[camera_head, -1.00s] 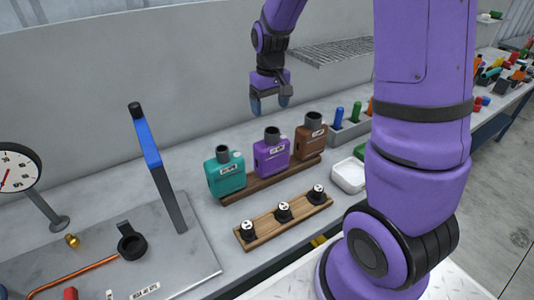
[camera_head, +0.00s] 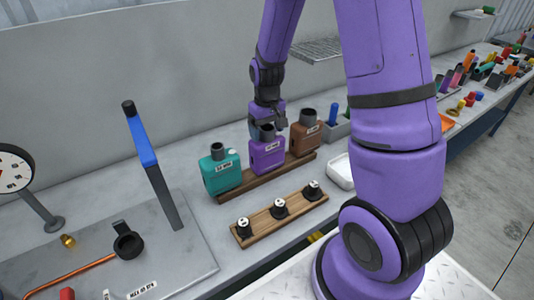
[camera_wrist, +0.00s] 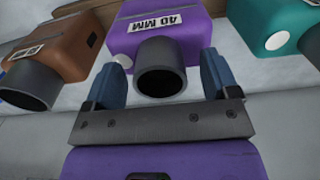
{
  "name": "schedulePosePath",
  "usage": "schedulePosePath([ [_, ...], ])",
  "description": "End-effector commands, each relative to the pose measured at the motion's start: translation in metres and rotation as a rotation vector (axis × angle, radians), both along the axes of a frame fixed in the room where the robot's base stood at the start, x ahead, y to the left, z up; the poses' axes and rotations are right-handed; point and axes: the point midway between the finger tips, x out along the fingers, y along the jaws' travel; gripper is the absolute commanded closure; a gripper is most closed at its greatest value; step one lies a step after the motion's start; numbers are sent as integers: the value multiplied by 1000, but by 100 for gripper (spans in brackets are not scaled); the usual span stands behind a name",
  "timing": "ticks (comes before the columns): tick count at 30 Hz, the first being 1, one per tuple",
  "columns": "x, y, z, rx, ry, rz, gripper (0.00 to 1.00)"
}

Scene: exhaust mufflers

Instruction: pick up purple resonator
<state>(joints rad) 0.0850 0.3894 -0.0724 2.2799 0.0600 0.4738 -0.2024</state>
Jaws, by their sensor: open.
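The purple resonator (camera_head: 266,156) stands between a teal one and a brown one on a wooden rack (camera_head: 233,191). In the wrist view the purple resonator (camera_wrist: 165,38) has a label reading "40 MM" and a dark grey open neck. My gripper (camera_head: 267,130) is at the top of the purple resonator in the head view. In the wrist view my gripper (camera_wrist: 165,85) is open, with one blue finger on each side of the neck. I cannot tell whether the fingers touch it.
The teal resonator (camera_head: 220,172) and the brown resonator (camera_head: 305,138) stand close on either side. A wooden strip (camera_head: 261,224) with several black-based pieces lies in front. A blue-topped post (camera_head: 150,165) rises at left. A white tray (camera_head: 340,172) sits at right.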

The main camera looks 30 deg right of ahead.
Motion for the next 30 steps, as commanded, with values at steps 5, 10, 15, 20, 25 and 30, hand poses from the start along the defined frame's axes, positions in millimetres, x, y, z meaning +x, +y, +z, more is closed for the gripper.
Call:
schedulePosePath([
  [5,0,0,0,0,0,0,38],
  [10,0,0,0,0,0,0,70],
  [15,0,0,1,0,-1,0,70],
  [20,1,0,3,0,-2,0,70],
  [25,5,0,14,0,-3,0,70],
  [30,8,0,27,0,-3,-1,70],
])
